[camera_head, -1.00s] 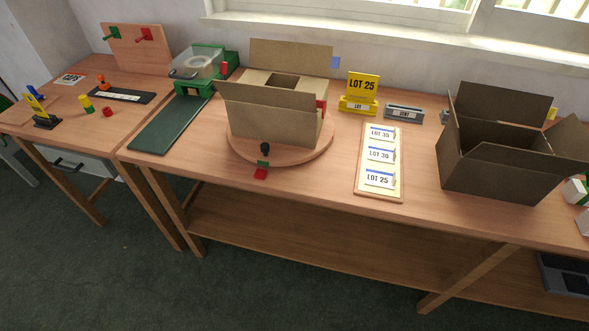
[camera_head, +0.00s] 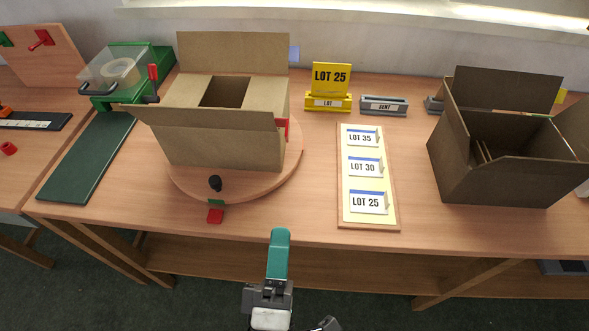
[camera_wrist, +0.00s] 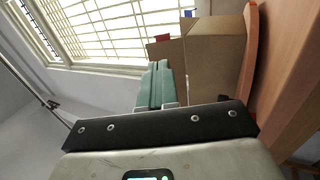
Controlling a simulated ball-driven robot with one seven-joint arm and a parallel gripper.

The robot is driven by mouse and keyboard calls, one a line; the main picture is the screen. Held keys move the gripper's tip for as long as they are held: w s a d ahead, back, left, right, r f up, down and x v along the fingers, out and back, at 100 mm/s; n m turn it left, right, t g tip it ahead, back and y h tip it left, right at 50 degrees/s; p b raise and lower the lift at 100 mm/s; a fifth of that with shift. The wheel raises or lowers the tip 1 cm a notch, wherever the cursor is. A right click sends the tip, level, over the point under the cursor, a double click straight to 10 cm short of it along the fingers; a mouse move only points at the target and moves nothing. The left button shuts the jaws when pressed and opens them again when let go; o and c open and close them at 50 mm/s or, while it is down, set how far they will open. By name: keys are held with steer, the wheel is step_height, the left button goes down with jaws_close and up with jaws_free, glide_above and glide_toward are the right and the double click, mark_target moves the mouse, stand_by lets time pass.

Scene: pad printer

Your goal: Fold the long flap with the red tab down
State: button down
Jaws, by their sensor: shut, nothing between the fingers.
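The cardboard box (camera_head: 225,138) stands on a round wooden turntable (camera_head: 185,185). Its two short flaps lie inward with a gap between them. The far long flap (camera_head: 232,52) stands upright, and the near long flap (camera_head: 205,117) is raised and leans outward. A red tab (camera_head: 284,127) shows at the box's right end, partly hidden; I cannot tell which flap bears it. In the wrist view red also shows by a brown flap (camera_wrist: 165,50), near the box (camera_wrist: 215,55). My gripper (camera_head: 280,233), with teal fingers, is shut and empty, in front of the table edge, apart from the box.
A black knob (camera_head: 215,183) and a red marker (camera_head: 215,216) are at the turntable's front. A label board (camera_head: 366,222) lies to the right, before the yellow LOT 25 stand (camera_head: 330,80). A dark open box (camera_head: 500,160) stands far right. A green machine (camera_head: 115,75) is behind left.

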steer(key=p, duration=0.4)
glide_toward(287, 138)
steer(key=x, duration=0.5)
steer(key=shift+w, duration=0.15)
steer(key=shift+x, duration=0.8)
steer(key=shift+w, duration=0.1)
steer(key=shift+r+g+p, duration=0.2)
steer(key=shift+g+p, duration=0.1)
steer(key=shift+p, duration=0.3)
